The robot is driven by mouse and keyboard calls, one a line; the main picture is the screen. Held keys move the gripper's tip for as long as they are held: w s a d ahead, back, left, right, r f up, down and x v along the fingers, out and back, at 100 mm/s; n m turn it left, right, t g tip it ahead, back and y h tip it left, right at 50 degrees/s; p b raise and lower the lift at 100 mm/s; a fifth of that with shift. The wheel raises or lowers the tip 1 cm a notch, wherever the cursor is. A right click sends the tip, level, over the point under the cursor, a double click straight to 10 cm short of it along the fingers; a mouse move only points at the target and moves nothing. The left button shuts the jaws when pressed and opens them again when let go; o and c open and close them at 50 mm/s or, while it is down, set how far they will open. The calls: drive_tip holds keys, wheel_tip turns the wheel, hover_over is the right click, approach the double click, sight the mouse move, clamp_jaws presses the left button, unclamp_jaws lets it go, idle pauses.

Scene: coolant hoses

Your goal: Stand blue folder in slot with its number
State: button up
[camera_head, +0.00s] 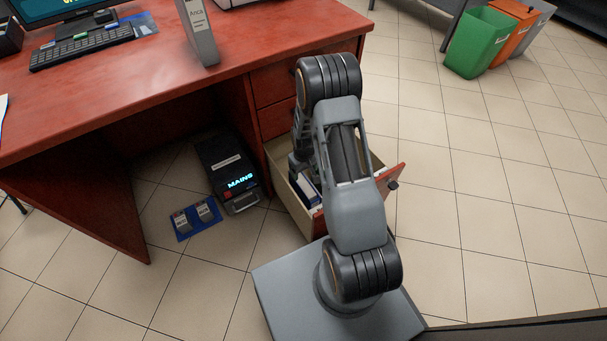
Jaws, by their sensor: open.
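An open drawer (290,204) under the right side of the red desk holds a blue and white upright item (308,187), which may be the blue folder; most of it is hidden by my arm. My gripper (299,171) reaches down into the drawer beside this item, its jaws open. The arm covers part of it, and I cannot tell whether it touches the item. A grey binder (200,32) with a white label stands on the desk's edge. No numbered slot can be made out.
A black box reading "MAINS" (226,168) and a blue mat with two grey pieces (196,218) are on the floor left of the drawer. A keyboard (82,46) lies on the desk (150,80). Green (476,42) and orange bins stand at the far right. The right floor is clear.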

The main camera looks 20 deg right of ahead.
drive_tip(key=shift+r, duration=1.1)
drive_tip(key=s+a+r+t+p, duration=0.15)
drive_tip(key=r+p, duration=0.65)
drive_tip(key=r, duration=1)
drive_tip(key=s+a+r+p, duration=0.25)
drive_tip(key=r+p, duration=0.65)
drive_tip(key=r, duration=0.9)
drive_tip(key=s+a+r+p, duration=0.1)
drive_tip(key=s+r+p, duration=0.3)
drive_tip(key=r, duration=0.4)
drive_tip(key=s+a+r+t+p, duration=0.1)
drive_tip(key=s+a+r+p, duration=0.1)
drive_tip(key=r, duration=0.5)
drive_tip(key=s+a+r+m+t+p, duration=0.1)
drive_tip(key=s+r+p, duration=0.4)
drive_tip(key=r+p, duration=0.2)
drive_tip(key=shift+a+v, duration=0.2)
drive_tip(key=shift+v, duration=0.65)
drive_tip(key=shift+s+r, duration=0.15)
drive_tip(key=shift+s, duration=0.1)
drive_tip(key=shift+c, duration=0.2)
